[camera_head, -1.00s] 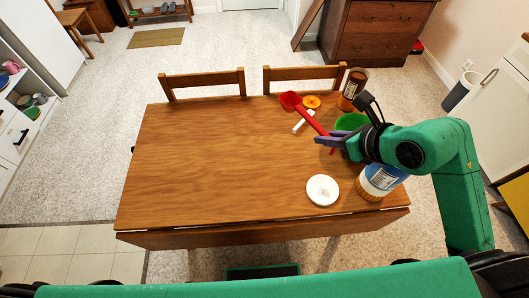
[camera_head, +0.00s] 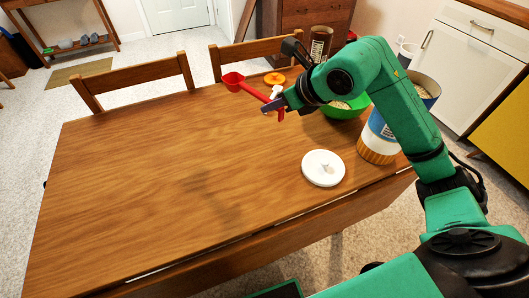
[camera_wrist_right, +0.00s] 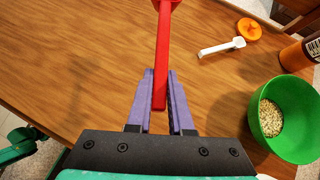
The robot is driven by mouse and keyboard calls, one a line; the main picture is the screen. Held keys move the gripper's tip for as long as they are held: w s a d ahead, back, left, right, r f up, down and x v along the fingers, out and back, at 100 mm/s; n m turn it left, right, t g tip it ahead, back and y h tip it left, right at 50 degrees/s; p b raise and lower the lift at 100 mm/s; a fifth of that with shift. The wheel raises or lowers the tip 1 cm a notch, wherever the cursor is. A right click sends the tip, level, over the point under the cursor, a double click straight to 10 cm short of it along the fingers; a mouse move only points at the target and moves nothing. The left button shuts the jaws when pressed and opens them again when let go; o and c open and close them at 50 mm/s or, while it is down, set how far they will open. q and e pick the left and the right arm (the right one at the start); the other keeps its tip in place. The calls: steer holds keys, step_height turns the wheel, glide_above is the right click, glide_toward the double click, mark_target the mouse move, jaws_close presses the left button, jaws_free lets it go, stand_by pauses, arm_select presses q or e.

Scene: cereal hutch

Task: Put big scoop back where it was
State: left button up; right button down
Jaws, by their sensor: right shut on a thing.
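My right gripper (camera_head: 270,107) is shut on the handle of a big red scoop (camera_head: 232,80). In the right wrist view the scoop's red handle (camera_wrist_right: 162,45) runs between the two purple fingers (camera_wrist_right: 160,85), and the scoop's head is cut off at the top edge. In the head view the scoop points left and away, over the table's far side. I cannot tell whether it touches the table. A smaller white scoop (camera_wrist_right: 222,47) lies on the table beside it, partly behind my gripper in the head view. My left gripper is not in view.
An orange lid (camera_head: 274,79), a brown jar (camera_head: 319,42) and a green bowl with oats (camera_head: 346,110) stand near the scoop. A blue and white canister (camera_head: 378,143) and a white lid (camera_head: 323,168) are nearer. The table's left part (camera_head: 140,180) is clear. Chairs (camera_head: 135,80) stand behind.

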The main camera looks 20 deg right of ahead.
step_height(320, 180, down, 16)
steer(key=shift+f, duration=0.1)
steer(key=shift+b, duration=0.35)
steer(key=c, duration=1.2)
jaws_free()
steer(key=shift+f, duration=0.15)
steer(key=shift+c, duration=0.2)
steer(key=o, duration=0.4)
steer(key=shift+r, duration=0.2)
steer(key=shift+s+r, duration=0.1)
steer(key=shift+r, duration=0.1)
steer(key=v, duration=1.1)
steer(key=shift+s+d+r+b, duration=0.1)
steer(key=shift+s+r+b, duration=0.1)
steer(key=shift+s+b, duration=0.15)
